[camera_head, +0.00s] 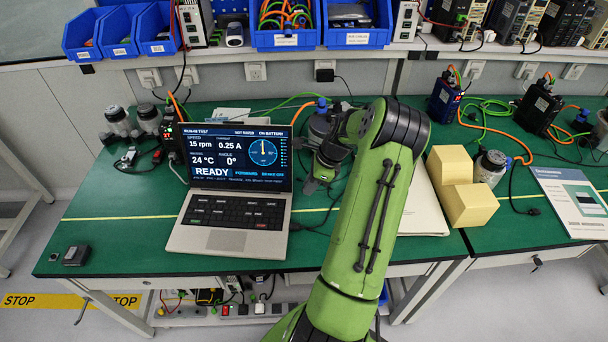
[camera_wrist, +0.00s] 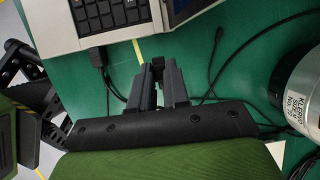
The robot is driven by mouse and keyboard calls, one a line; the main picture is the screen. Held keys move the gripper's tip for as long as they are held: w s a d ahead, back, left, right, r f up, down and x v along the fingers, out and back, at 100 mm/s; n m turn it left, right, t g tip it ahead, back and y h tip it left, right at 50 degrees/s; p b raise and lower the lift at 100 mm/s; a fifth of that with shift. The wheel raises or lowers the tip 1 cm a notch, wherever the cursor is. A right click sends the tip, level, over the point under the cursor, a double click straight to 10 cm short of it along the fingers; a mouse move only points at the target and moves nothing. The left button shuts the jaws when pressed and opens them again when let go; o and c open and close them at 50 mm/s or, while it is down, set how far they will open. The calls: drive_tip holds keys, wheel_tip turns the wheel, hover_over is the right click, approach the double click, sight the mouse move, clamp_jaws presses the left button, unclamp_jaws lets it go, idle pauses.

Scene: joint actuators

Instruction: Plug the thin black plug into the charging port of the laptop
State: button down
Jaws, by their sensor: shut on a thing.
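The laptop (camera_head: 238,180) stands open on the green table with its screen lit. Its keyboard corner (camera_wrist: 105,20) fills the upper left of the wrist view. My gripper (camera_wrist: 158,72) points at the table just off the laptop's side edge. It is shut on a small black plug (camera_wrist: 158,62), of which only a little shows between the fingertips. A chunky black connector (camera_wrist: 97,58) is at the laptop's edge, left of my gripper; whether it is seated cannot be told. A slim black cable end (camera_wrist: 218,35) lies on the table to the right. The charging port cannot be made out.
A labelled cylindrical device (camera_wrist: 298,95) stands right of my gripper. Black cables run across the table around it. Blue bins (camera_head: 285,38) line the shelf behind.

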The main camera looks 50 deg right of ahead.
sight(306, 202)
drive_tip(key=shift+f+b, duration=0.35)
drive_tip(key=shift+f, duration=0.15)
drive_tip(key=shift+b+x, duration=0.8)
wheel_tip(306, 202, down, 2)
drive_tip(key=shift+w+b, duration=0.15)
drive_tip(key=shift+b, duration=0.95)
drive_tip(key=shift+w+a+f+p, duration=0.15)
drive_tip(key=shift+w+f+p, duration=0.05)
drive_tip(key=shift+p, duration=0.1)
drive_tip(key=c, duration=1)
unclamp_jaws()
drive_tip(key=shift+c, duration=0.2)
drive_tip(key=shift+r, duration=0.15)
drive_tip(key=shift+r+p, duration=2.9)
drive_tip(key=shift+p, duration=0.3)
